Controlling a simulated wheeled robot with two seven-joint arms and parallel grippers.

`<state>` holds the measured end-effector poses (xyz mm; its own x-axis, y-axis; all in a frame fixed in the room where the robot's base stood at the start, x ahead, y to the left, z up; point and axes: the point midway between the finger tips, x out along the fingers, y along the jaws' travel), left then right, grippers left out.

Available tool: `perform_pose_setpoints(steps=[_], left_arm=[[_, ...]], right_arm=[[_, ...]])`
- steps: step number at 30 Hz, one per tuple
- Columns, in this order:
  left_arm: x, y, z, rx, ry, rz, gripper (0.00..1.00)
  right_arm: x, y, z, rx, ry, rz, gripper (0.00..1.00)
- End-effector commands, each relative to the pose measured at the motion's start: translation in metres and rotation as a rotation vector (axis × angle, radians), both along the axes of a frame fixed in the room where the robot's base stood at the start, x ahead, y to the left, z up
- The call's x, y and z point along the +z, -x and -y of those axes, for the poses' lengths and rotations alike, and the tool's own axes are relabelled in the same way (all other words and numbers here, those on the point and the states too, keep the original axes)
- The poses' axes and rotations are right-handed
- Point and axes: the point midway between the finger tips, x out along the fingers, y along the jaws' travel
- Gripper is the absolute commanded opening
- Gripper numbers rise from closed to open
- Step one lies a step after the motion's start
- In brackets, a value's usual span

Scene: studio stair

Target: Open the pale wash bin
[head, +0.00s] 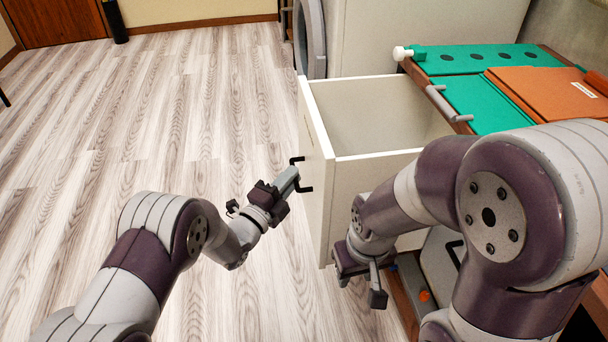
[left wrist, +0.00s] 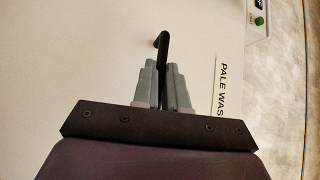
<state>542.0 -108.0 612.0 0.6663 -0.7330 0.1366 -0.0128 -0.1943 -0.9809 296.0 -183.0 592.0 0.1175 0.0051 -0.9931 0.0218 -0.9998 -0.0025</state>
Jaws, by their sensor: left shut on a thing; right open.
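The pale wash bin (head: 349,167) is a white, deep drawer-like bin, pulled far out of its cabinet, and its inside looks empty. Its black handle (head: 300,187) is on the front panel. My left gripper (head: 293,180) is shut on this handle. In the left wrist view, the fingers (left wrist: 163,85) close around the black bar (left wrist: 162,48), and a label reading "PALE WAS" (left wrist: 221,90) shows on the front. My right gripper (head: 360,280) is open and empty, low beside the near side of the bin.
A counter with green panels (head: 485,100) and an orange-brown board (head: 550,95) stands at the right. A white appliance with a round grey door (head: 309,38) is behind the bin. The wood floor (head: 200,110) at left is clear. A black cylinder (head: 115,22) stands by the far wall.

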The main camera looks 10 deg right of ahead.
Motion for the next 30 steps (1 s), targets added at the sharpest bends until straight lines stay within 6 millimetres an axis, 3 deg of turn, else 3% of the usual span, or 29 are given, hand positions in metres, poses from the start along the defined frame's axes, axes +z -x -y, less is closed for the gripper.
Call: perform_pose_setpoints(steps=[11, 12, 14, 15, 24, 30], left_arm=[[0.001, 0.000, -0.003, 0.000, 0.001, 0.002, 0.00], [0.001, -0.001, -0.003, 0.000, 0.001, 0.002, 0.16], [0.001, 0.000, -0.003, 0.000, 0.001, 0.002, 0.35], [0.001, -0.001, -0.003, 0.000, 0.001, 0.002, 0.38], [0.001, 0.002, -0.005, 0.001, 0.000, 0.000, 0.38], [-0.002, 0.030, -0.038, 0.004, -0.002, -0.004, 0.38]], right_arm=[[0.000, 0.000, 0.000, 0.000, 0.000, 0.000, 0.43], [0.000, 0.000, 0.000, 0.000, 0.000, 0.000, 0.43], [0.000, 0.000, 0.000, 0.000, 0.000, 0.000, 0.43], [0.000, 0.000, 0.000, 0.000, 0.000, 0.000, 0.43], [0.003, 0.000, 0.000, 0.000, 0.000, 0.000, 0.43], [0.020, 0.000, 0.000, 0.000, 0.000, 0.000, 0.43]])
